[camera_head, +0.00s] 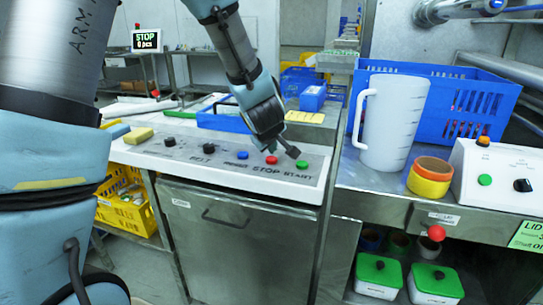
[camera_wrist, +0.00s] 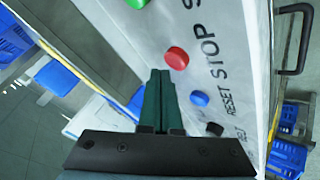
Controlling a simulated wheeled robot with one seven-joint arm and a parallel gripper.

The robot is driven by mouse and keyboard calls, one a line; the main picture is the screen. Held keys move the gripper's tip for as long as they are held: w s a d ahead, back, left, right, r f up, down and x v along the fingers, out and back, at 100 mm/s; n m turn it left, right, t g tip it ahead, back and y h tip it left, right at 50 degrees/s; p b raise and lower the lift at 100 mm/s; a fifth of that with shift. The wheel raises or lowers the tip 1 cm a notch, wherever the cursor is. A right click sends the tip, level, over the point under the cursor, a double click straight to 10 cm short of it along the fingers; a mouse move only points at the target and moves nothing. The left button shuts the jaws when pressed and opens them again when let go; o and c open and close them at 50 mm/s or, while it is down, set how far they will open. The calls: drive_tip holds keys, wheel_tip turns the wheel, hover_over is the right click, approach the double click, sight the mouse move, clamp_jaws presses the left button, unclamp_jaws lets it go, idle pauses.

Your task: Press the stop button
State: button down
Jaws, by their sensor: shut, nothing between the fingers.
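The red stop button (camera_head: 271,160) sits on the white control panel (camera_head: 225,175), above the printed word STOP. A green start button (camera_head: 302,165) is to its right and a blue button (camera_head: 242,155) to its left. In the wrist view the red stop button (camera_wrist: 177,58) lies just beyond and to the right of my fingertips, with the blue button (camera_wrist: 199,98) and green button (camera_wrist: 137,3) nearby. My gripper (camera_head: 292,152) is shut and empty, over the panel close to the red and green buttons. In the wrist view its fingers (camera_wrist: 160,75) look apart from the red button.
Black knobs (camera_head: 169,142) and a yellow sponge-like block (camera_head: 138,136) are on the panel's left part. A white jug (camera_head: 390,120), a blue crate (camera_head: 450,100) and a second control box (camera_head: 497,175) stand on the right bench. A screen (camera_head: 146,40) reads STOP, 0 pcs.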

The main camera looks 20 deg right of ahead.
sight(272, 161)
wheel_tip(272, 161, up, 5)
drive_tip(key=p, duration=0.5)
idle(0.6)
idle(0.3)
drive_tip(key=a+m+g+y, duration=0.2)
drive_tip(key=a+m+g, duration=0.1)
drive_tip(key=a, duration=1.7)
drive_tip(key=s+a+g+y, duration=0.1)
drive_tip(key=s+a, duration=0.4)
drive_tip(key=a, duration=0.3)
drive_tip(key=s+a+m+g+y, duration=0.1)
drive_tip(key=s+a, duration=0.3)
drive_tip(key=a, duration=0.4)
drive_tip(key=shift+s+a+f+g+y, duration=0.15)
drive_tip(key=shift+s+f+g+y, duration=0.2)
drive_tip(key=shift+g, duration=0.25)
